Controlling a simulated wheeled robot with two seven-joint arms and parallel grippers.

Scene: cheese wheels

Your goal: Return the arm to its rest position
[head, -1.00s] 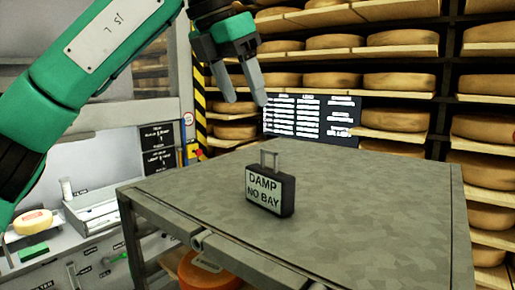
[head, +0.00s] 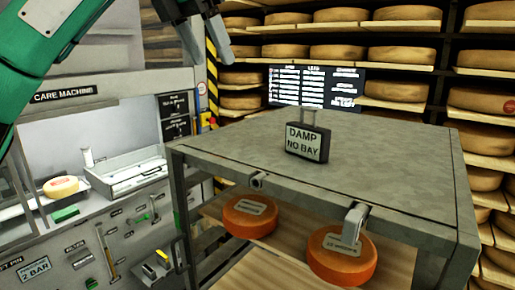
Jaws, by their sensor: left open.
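My left arm (head: 60,35) is green and comes in from the upper left. My left gripper (head: 221,42) is at the top of the head view, left of centre, with grey fingers pointing down. It is open, with nothing seen between its fingers. It hangs apart from the steel table (head: 400,170) and from the black block labelled "DAMP NO BAY" (head: 307,143), which stands upright on the table top. Part of the left gripper is cut off by the top edge. My right gripper is not in view.
Orange cheese wheels (head: 250,217) and (head: 342,256) lie on a shelf under the table. A care machine (head: 62,94) with a pale cheese (head: 61,187) stands at left. Racks of cheese wheels (head: 400,90) and a dark board (head: 316,88) fill the back.

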